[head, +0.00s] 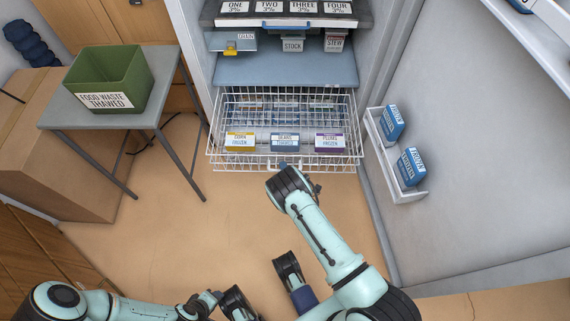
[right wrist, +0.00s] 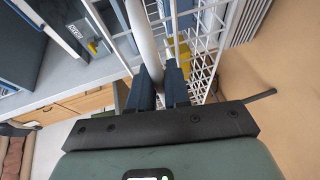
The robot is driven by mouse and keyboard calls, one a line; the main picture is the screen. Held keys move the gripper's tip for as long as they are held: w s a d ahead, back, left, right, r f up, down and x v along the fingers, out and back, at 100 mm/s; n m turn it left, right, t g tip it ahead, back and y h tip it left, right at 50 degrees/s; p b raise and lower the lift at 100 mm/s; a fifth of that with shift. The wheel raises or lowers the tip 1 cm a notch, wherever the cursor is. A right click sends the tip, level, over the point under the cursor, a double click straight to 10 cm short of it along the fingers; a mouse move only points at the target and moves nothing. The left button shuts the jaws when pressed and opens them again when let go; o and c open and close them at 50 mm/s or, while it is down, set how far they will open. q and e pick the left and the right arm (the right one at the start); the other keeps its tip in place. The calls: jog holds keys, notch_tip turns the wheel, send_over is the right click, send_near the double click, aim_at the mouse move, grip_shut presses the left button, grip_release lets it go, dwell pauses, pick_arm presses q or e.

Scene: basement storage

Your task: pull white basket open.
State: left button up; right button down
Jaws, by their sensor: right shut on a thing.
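The white wire basket (head: 352,159) is at the bottom of the open fridge and juts out past the shelf above. My right gripper (head: 283,167) is at the middle of its front edge. In the right wrist view the dark fingers of the right gripper (right wrist: 160,82) are shut on a white bar (right wrist: 143,35) at the front of the basket, with the wire mesh (right wrist: 205,50) beside it. The head view hides the contact behind the wrist.
Labelled frozen boxes (head: 284,142) lie in the basket. A door bin (head: 405,185) with blue packs is at the right. A green bin (head: 108,82) stands on a grey table (head: 55,118) at the left. The floor (head: 180,225) before the basket is clear.

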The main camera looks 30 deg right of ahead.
pick_arm(q)
jog(key=shift+s, duration=0.1)
pick_arm(e)
jog(key=shift+s+a, duration=0.1)
jog(key=shift+s, duration=0.05)
jog(key=c, duration=1.2)
grip_release()
pick_arm(q)
jog(key=shift+r, duration=0.1)
pick_arm(e)
jog(key=shift+o, duration=0.2)
jog(key=shift+s, duration=0.1)
pick_arm(q)
jog(key=shift+g+h, duration=0.3)
jog(key=shift+g, duration=0.4)
jog(key=s+r+p, duration=0.1)
jog(key=s+d+r+p, duration=0.1)
jog(key=s, duration=0.1)
jog(key=s+d+r+p, duration=0.1)
jog(key=shift+s+r, duration=0.2)
pick_arm(e)
jog(key=v, duration=1.3)
jog(key=shift+s+r, duration=0.1)
